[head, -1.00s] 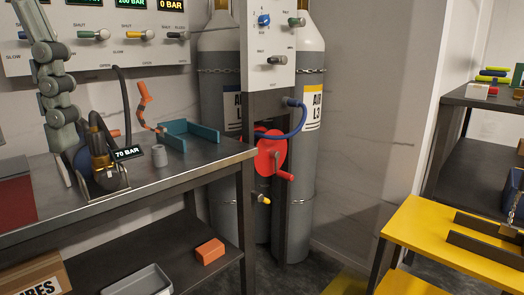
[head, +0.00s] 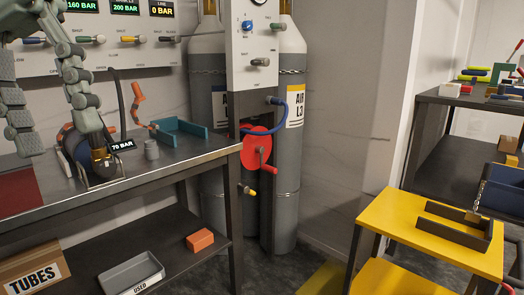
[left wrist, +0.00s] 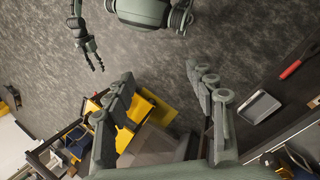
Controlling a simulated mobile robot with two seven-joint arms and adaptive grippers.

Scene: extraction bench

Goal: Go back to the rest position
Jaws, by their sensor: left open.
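My left gripper (head: 62,148) hangs at the left edge of the head view, fingers pointing down and wide apart, with nothing between them. One finger overlaps the dark cylinder with the brass valve (head: 98,158) on the bench; I cannot tell whether they touch. In the left wrist view my left gripper (left wrist: 160,75) is open and empty, with the grey floor beyond its fingers. My right gripper (left wrist: 92,62) shows at the upper left of that view, its fingers apart and empty over the floor. It is not in the head view.
Below are a grey tray (head: 130,274) and an orange block (head: 200,240). A yellow table (head: 390,215) stands right. Floor between is clear.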

